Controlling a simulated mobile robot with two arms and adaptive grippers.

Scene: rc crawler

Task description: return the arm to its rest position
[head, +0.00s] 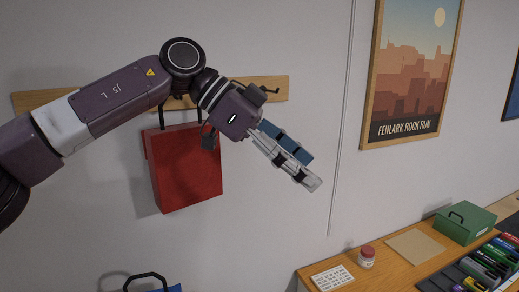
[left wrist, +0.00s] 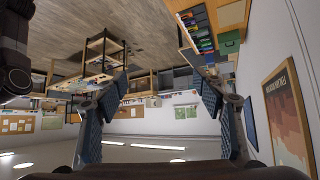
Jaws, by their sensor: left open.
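My left arm comes in from the left in the head view, raised in front of the wall. My left gripper (head: 300,165) points to the lower right, well above the wooden bench and apart from everything on it. In the left wrist view the two fingers of my left gripper (left wrist: 168,112) stand wide apart with nothing between them, so it is open and empty. The room appears upside down there. My right gripper is in neither view.
A red bag-like case (head: 185,172) hangs from a wooden wall rail (head: 262,88) behind my arm. The bench (head: 312,272) at the lower right holds a small jar (head: 367,257), a green box (head: 465,223) and several coloured items. A framed poster (head: 410,70) hangs above it.

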